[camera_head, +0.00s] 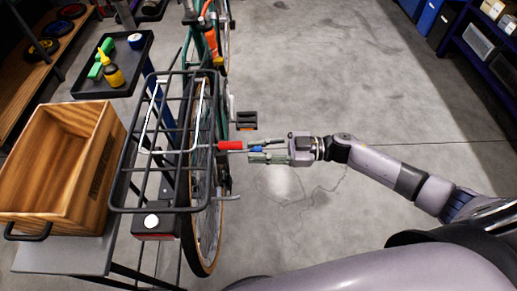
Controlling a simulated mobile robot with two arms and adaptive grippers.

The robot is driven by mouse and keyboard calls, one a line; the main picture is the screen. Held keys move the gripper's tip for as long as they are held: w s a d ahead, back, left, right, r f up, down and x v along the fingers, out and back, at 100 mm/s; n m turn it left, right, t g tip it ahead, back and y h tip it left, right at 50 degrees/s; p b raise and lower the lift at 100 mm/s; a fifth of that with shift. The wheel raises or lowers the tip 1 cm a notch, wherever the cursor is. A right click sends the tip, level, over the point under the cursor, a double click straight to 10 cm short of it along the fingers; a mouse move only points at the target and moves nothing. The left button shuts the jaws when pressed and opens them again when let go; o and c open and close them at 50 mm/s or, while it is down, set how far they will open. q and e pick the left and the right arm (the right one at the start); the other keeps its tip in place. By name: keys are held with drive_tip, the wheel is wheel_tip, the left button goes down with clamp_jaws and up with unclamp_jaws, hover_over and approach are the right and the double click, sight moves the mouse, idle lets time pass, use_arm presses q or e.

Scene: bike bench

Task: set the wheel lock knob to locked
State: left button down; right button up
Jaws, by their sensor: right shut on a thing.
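The bike's rear wheel (208,235) stands under a black rear rack (128,150). A red cylinder (230,145) sticks out to the right at the wheel's hub height, with a thin rod towards my gripper. My right gripper (262,150) reaches in from the right, beside the wheel. Its fingers are closed around a small blue piece, which looks like the wheel lock knob (257,149). The fingers hide part of it, and its set position cannot be read. My left gripper is not in view.
A wooden crate (90,112) stands on a grey bench at the left. A black tray (128,78) behind it holds a yellow bottle (112,76) and a green item. A pedal (246,119) sticks out beyond my gripper. The floor to the right is clear.

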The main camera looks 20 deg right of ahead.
clamp_jaws()
drive_tip(key=shift+p+x, duration=0.3)
drive_tip(key=shift+x, duration=1.15)
drive_tip(key=o, duration=0.8)
unclamp_jaws()
drive_tip(key=v, duration=1.2)
drive_tip(key=shift+d, duration=0.1)
